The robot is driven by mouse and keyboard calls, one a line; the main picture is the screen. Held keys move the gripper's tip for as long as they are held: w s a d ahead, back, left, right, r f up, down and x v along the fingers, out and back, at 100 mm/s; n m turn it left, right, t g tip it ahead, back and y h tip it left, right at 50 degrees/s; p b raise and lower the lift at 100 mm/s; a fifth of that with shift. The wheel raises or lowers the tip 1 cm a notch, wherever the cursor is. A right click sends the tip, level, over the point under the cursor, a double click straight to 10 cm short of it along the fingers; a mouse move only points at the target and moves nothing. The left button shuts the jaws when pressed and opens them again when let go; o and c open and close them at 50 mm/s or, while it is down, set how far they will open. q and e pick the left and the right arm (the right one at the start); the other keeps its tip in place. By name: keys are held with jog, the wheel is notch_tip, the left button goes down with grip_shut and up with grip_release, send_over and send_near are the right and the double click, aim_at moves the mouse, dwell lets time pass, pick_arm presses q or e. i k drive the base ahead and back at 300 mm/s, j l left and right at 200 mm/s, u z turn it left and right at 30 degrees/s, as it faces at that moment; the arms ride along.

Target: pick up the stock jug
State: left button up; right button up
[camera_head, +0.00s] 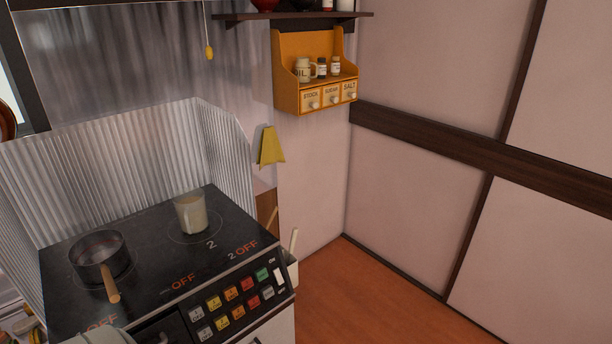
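A pale, cream-coloured jug (191,213) stands upright on the back right cooking zone of the black stove top (150,237). Its contents cannot be made out. A drawer of that rack is labelled "STOCK" (311,98).
A dark pan (98,253) with a wooden handle sits on the left of the stove. Corrugated metal splash guards (150,150) stand behind and beside the stove. A yellow cloth (271,147) hangs on the wall. Open floor (360,300) lies to the right.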

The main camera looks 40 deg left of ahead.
aim_at(189, 204)
jog(key=i+u, duration=0.15)
jog(key=i, duration=0.25)
jog(key=i+l+u, duration=0.2)
jog(key=i, duration=0.2)
jog(key=i+l+u, duration=0.15)
jog(key=i, duration=0.3)
jog(key=i+l+u, duration=0.15)
jog(key=i, duration=0.25)
jog(key=i+u, duration=0.2)
jog(key=u, duration=0.2)
jog(key=i+u, duration=0.2)
jog(key=u, duration=0.2)
jog(key=i+l+u, duration=0.1)
jog(key=u, duration=0.3)
jog(key=i+l+u, duration=0.2)
jog(key=u, duration=0.25)
jog(key=i+l+u, duration=0.2)
jog(key=u, duration=0.2)
